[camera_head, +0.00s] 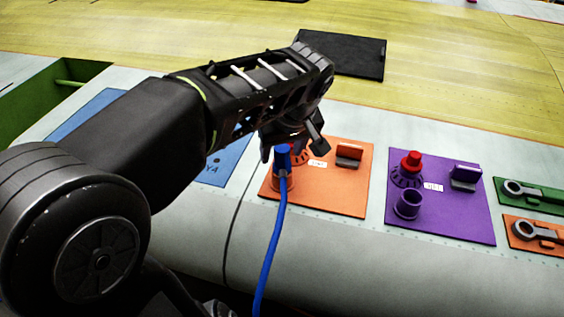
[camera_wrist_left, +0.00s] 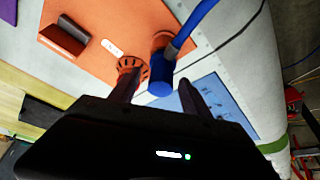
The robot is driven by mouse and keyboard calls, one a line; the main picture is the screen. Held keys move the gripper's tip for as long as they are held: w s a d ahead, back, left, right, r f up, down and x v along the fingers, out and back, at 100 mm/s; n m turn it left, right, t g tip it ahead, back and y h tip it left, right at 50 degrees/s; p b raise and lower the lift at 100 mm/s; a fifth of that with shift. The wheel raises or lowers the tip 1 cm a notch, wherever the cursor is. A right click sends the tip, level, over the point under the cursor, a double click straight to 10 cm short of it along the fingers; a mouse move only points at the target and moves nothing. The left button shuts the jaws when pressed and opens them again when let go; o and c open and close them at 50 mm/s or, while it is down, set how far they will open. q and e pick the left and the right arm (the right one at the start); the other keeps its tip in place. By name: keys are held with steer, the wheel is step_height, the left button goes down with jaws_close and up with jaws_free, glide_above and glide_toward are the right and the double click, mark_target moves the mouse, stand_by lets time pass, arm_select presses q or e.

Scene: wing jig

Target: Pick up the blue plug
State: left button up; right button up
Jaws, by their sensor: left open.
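The blue plug (camera_head: 283,150) stands upright at an orange cylindrical holder (camera_head: 283,183) on the orange panel (camera_head: 340,190). Its blue cable (camera_head: 271,250) hangs down over the front edge. My left gripper (camera_head: 292,141) is over the plug, coming from the upper left, and partly hides it. In the left wrist view the open fingers of my left gripper (camera_wrist_left: 157,78) lie on either side of the blue plug (camera_wrist_left: 160,82). Whether they touch it cannot be told. A slotted orange ring (camera_wrist_left: 133,68) shows close beside one finger. My right gripper is not in view.
A purple panel (camera_head: 450,220) with a red-topped plug (camera_head: 411,160) and an empty purple socket (camera_head: 408,205) is to the right. Green (camera_head: 540,197) and orange panels with wrench-like parts lie farther right. A blue panel (camera_head: 222,172) sits left, partly behind my arm.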

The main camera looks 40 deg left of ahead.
arm_select(q)
steer(key=shift+c, duration=0.3)
jaws_close()
stand_by(0.6)
